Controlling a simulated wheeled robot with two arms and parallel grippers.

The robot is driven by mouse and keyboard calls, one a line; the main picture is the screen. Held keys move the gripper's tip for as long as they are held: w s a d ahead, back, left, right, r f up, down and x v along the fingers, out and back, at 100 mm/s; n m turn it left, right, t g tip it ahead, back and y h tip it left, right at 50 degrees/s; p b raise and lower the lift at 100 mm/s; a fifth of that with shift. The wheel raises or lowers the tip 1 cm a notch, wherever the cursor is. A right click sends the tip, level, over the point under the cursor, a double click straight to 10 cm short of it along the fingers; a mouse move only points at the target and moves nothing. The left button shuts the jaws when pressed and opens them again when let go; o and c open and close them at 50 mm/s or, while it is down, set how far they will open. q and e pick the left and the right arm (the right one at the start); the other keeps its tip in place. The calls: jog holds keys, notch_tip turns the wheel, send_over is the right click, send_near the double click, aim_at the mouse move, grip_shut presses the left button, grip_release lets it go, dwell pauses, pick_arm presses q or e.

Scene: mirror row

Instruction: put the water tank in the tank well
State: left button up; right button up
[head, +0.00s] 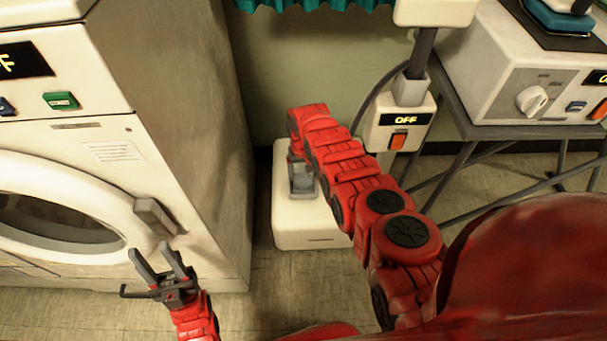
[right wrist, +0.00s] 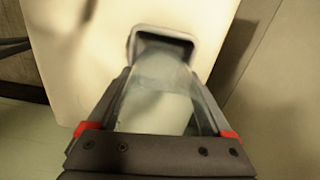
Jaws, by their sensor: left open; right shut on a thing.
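The water tank (right wrist: 158,95) is a clear, see-through box in the right wrist view. My right gripper (right wrist: 162,82) is shut on it, with one finger along each side. My right fingers are mostly hidden there. My left gripper (head: 153,250) is open and empty before the washer.
A large washer (head: 190,120) with a round door (head: 60,215) stands left of the white unit. A post with an OFF switch box (head: 400,125) rises behind on the right. A metal-legged table (head: 465,130) bears a control box (head: 535,75).

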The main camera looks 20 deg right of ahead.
jog(key=shift+f, duration=0.8)
jog(key=shift+f+b, duration=0.15)
jog(key=shift+b, duration=0.25)
jog(key=o, duration=1.5)
